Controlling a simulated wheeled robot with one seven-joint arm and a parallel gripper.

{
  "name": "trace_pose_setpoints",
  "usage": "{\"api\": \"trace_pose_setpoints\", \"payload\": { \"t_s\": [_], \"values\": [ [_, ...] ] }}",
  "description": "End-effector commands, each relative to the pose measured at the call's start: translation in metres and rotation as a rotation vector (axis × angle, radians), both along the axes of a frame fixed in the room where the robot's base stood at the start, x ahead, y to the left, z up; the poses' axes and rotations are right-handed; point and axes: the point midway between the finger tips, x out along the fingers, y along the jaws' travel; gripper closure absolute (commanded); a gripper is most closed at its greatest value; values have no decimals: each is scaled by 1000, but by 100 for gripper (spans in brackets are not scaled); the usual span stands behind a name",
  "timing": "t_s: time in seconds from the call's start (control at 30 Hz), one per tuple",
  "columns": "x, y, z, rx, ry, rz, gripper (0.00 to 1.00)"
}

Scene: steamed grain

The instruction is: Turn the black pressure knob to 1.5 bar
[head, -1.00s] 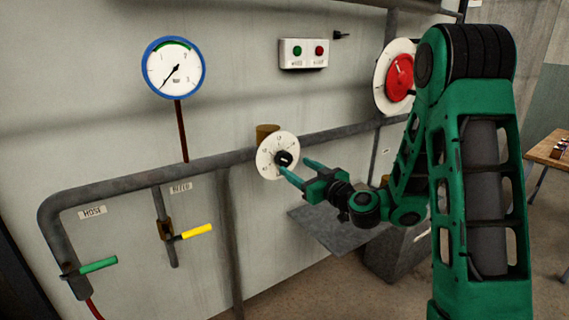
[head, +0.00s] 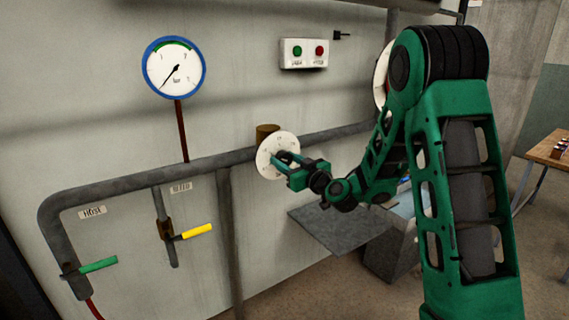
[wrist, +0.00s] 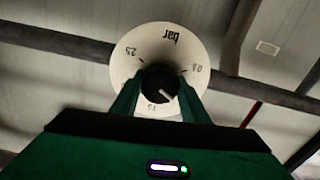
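The black pressure knob (wrist: 160,82) sits at the centre of a white dial plate (head: 268,147) on the pipe. In the wrist view the plate reads "bar" at the top, with 2.5 at left, 0.5 at right and a partly hidden mark at the bottom. The knob's white pointer slants to the lower right, between 0.5 and the bottom mark. My gripper (wrist: 160,88) has one finger on each side of the knob. The fingers are apart; whether they touch it is unclear. In the head view the gripper partly hides the knob.
A blue-rimmed gauge (head: 174,55) has its needle at the lower left, near the low end. A green lever (head: 98,265) and a yellow lever (head: 196,231) are at left. A button box (head: 304,53) is above. A grey shelf (head: 335,228) lies below the gripper.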

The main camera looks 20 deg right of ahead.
Motion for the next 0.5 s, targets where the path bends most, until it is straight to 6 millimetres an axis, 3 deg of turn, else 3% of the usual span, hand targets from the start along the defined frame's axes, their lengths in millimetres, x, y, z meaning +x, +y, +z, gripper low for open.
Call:
{"api": "trace_pose_setpoints", "payload": {
  "t_s": [0.5],
  "values": [
    [-1, 1, 0, 85, 29, 1, 81]
  ]
}}
